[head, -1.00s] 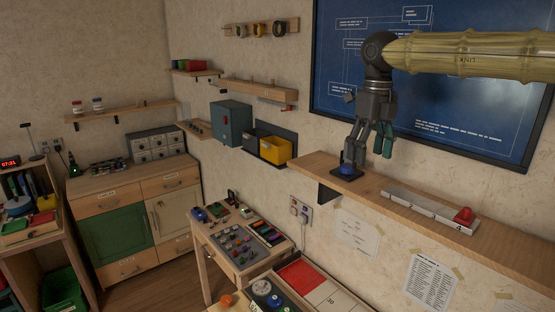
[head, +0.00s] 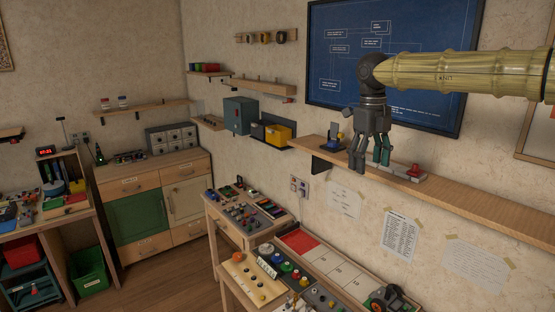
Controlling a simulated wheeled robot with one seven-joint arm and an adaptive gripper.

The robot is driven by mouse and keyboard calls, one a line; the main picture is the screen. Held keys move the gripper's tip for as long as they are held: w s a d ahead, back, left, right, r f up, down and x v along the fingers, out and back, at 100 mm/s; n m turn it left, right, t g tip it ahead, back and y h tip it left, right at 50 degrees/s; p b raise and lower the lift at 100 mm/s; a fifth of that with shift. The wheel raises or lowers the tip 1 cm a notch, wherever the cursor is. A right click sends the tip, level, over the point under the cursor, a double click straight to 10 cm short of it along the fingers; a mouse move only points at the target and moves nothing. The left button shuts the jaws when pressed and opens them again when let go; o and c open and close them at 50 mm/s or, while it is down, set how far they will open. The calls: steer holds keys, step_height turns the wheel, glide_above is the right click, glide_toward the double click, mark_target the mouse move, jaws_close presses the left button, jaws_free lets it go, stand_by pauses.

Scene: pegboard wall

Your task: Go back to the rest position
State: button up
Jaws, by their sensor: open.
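My gripper (head: 369,160) hangs from my arm, fingers down and open, with nothing seen between them. It is in front of the long wooden wall shelf (head: 470,205). The blue piece on a black base (head: 334,142) stands on the shelf to the left of the fingers, apart from them in the picture. A grey numbered strip (head: 401,176) with a red knob-like piece (head: 414,171) lies on the shelf to the right. The fingers hide part of the shelf and the strip's left end.
A blue board (head: 335,60) hangs on the wall behind my arm. A yellow bin (head: 278,134) and a teal box (head: 240,115) sit on wall shelves to the left. Workbenches with knobs and buttons (head: 290,268) stand below. Open floor (head: 170,275) shows at lower left.

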steer(key=s+d+f+n+t+h, duration=0.1)
steer(key=s+f+n+t+h, duration=0.3)
steer(key=f, duration=1)
steer(key=s+f+n, duration=0.1)
steer(key=f+n, duration=0.4)
steer(key=f, duration=1)
steer(key=s+d+f+n+t+h, duration=0.1)
steer(key=s+f+n+t+h, duration=0.3)
steer(key=f, duration=1)
steer(key=s+a+f+n+g+y, duration=0.25)
steer(key=s+f+n, duration=0.35)
steer(key=s+f, duration=0.45)
steer(key=s+a+f+n+g+y, duration=0.1)
steer(key=s+f+n+y, duration=0.45)
steer(key=s, duration=0.85)
steer(key=s+f+n+g, duration=0.2)
steer(key=s+n, duration=0.1)
steer(key=s, duration=0.7)
steer(key=s+f+n+g, duration=0.2)
steer(key=s+n, duration=0.1)
steer(key=s, duration=0.6)
step_height(320, 180, down, 14)
steer(key=b, duration=1.4)
steer(key=shift+s+d+f+y, duration=0.15)
steer(key=shift+s+f+y, duration=0.05)
steer(key=shift+s+y, duration=0.1)
